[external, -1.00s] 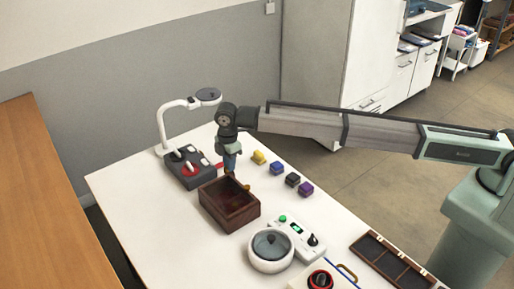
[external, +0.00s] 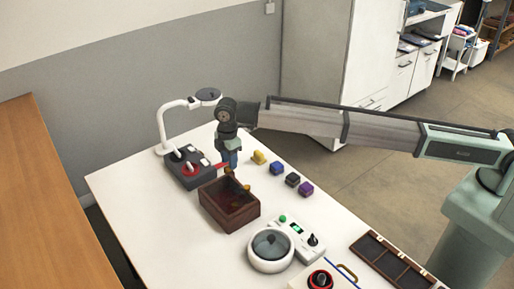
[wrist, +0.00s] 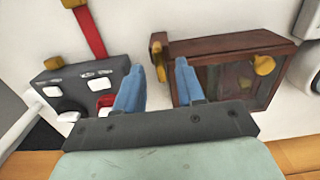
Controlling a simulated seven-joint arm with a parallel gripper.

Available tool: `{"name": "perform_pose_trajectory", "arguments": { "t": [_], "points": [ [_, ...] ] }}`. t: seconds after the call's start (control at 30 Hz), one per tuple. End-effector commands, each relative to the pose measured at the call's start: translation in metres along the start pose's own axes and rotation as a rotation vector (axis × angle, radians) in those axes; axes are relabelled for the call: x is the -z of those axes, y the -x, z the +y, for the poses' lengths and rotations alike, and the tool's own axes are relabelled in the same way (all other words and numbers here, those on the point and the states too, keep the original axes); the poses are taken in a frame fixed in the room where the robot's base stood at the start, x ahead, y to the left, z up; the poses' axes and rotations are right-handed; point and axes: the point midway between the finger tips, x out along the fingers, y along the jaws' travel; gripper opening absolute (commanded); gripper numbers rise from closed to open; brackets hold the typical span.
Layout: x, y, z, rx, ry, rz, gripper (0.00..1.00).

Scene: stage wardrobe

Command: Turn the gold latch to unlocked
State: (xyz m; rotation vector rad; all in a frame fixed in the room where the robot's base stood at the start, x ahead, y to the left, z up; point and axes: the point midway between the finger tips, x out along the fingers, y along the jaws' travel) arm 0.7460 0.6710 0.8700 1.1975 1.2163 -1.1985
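A dark red-brown wooden box (external: 211,211) stands on the white table, and it also shows at the upper right in the wrist view (wrist: 217,42). It carries a gold piece (wrist: 157,45) at its left end and a rounded gold piece (wrist: 264,65) farther right. Both gold pieces show near the box's far edge in the external view; I cannot tell which is the latch or its setting. My gripper (wrist: 161,68) has its blue fingers apart and empty. The left-end gold piece shows between and just beyond the fingertips. Contact is not visible.
A dark grey switch device (external: 190,175) with a red part stands close left of the box, beside a white lamp (external: 165,122). Coloured blocks (external: 277,168) lie beyond the box. A white pot (external: 270,262) and control box (external: 297,238) stand to the right.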

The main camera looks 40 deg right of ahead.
Motion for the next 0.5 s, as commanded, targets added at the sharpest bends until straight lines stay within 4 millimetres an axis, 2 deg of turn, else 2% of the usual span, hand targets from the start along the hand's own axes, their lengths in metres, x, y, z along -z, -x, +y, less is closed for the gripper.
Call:
{"name": "perform_pose_trajectory", "arguments": {
  "t": [0.3,0.5],
  "points": [
    [0.001,0.062,0.001,-0.002,0.0,0.002,0.38],
    [0.001,0.096,0.001,-0.001,0.0,0.001,0.38]
  ]
}}
